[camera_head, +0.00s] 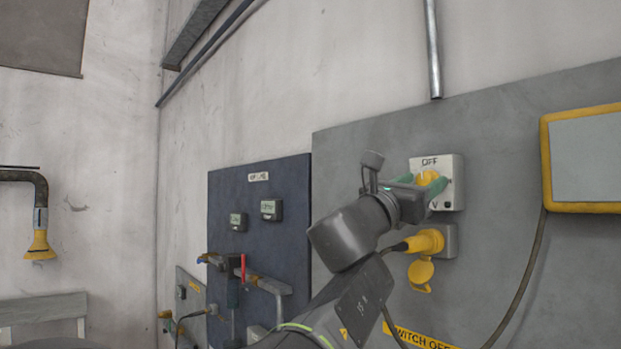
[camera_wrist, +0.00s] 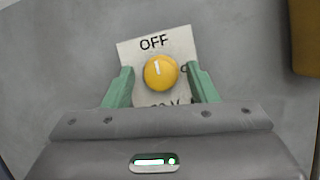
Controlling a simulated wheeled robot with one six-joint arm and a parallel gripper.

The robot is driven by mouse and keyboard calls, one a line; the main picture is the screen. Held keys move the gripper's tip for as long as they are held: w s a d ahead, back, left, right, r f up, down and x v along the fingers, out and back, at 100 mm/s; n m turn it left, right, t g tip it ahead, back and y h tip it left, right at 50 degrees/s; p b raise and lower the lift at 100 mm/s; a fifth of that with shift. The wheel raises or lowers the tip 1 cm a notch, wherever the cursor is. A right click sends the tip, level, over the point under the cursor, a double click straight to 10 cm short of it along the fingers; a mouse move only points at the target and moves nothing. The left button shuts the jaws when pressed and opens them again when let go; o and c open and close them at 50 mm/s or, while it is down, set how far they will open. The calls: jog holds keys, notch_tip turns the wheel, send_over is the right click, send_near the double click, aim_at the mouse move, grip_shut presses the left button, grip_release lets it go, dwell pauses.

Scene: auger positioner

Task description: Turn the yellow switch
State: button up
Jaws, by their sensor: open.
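The yellow switch (camera_wrist: 161,72) is a round knob with a white mark on a pale box (camera_wrist: 186,42) labelled OFF. In the wrist view the mark points up toward the OFF label. In the head view the yellow switch (camera_head: 428,178) is partly covered by my gripper (camera_head: 420,186). My gripper (camera_wrist: 161,84) has green fingers, open, one on each side of the knob with visible gaps. I cannot tell how far the fingertips are from the box face.
A yellow plug (camera_head: 427,241) with a hanging yellow cap sits in a socket below the switch box. A cable (camera_head: 524,275) runs down the grey panel (camera_head: 490,130). A yellow-framed screen (camera_head: 588,160) is at right. A dark blue panel (camera_head: 290,180) with gauges and pipes is at left.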

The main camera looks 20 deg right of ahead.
jog(key=shift+d, duration=0.2)
jog(key=shift+c, duration=0.2)
jog(key=shift+a, duration=0.1)
jog(key=c, duration=0.9)
